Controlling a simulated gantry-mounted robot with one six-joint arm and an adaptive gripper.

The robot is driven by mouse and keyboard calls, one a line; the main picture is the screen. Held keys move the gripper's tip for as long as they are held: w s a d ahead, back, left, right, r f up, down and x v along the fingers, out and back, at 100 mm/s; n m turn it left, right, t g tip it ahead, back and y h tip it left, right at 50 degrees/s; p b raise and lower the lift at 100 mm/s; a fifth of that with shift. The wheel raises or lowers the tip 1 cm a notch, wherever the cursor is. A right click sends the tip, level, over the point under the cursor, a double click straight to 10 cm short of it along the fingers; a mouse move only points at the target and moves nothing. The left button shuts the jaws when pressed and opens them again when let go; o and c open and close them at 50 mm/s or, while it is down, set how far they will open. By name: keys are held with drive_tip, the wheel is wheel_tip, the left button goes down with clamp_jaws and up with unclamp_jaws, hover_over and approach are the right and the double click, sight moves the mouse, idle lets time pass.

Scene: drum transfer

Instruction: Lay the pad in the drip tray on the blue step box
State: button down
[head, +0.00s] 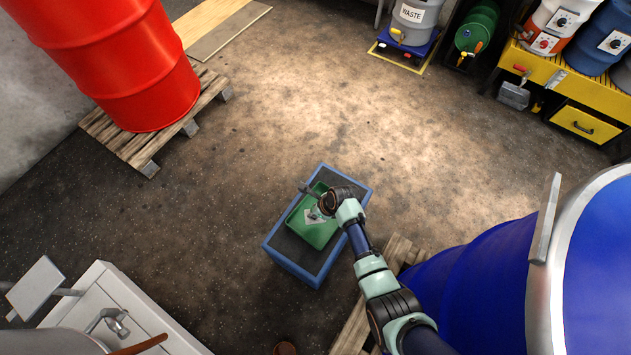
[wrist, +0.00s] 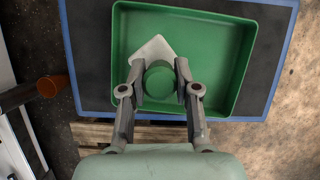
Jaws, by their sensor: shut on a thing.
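The blue step box (head: 272,243) stands on the floor, and the green drip tray (head: 320,236) sits on its dark top. The tray also fills the upper part of the wrist view (wrist: 243,62). A pale grey pad (wrist: 152,48) with a round green knob (wrist: 158,82) shows over the tray floor. My gripper (wrist: 160,84) is shut on the knob, one finger on each side. In the head view my gripper (head: 322,206) is over the tray and partly hides the pad. I cannot tell whether the pad touches the tray floor.
A red drum (head: 120,60) stands on a pallet at upper left. A big blue drum (head: 480,270) stands at right, close to my arm. A white cabinet (head: 115,300) is at lower left. A yellow bench (head: 560,75) is at upper right. The middle floor is clear.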

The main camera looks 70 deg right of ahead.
wheel_tip(320, 180, down, 6)
drive_tip(key=b, duration=0.3)
drive_tip(key=shift+r, duration=0.15)
drive_tip(key=c, duration=0.8)
unclamp_jaws()
drive_tip(key=shift+c, duration=0.2)
drive_tip(key=p+v, duration=0.8)
drive_tip(key=v, duration=0.4)
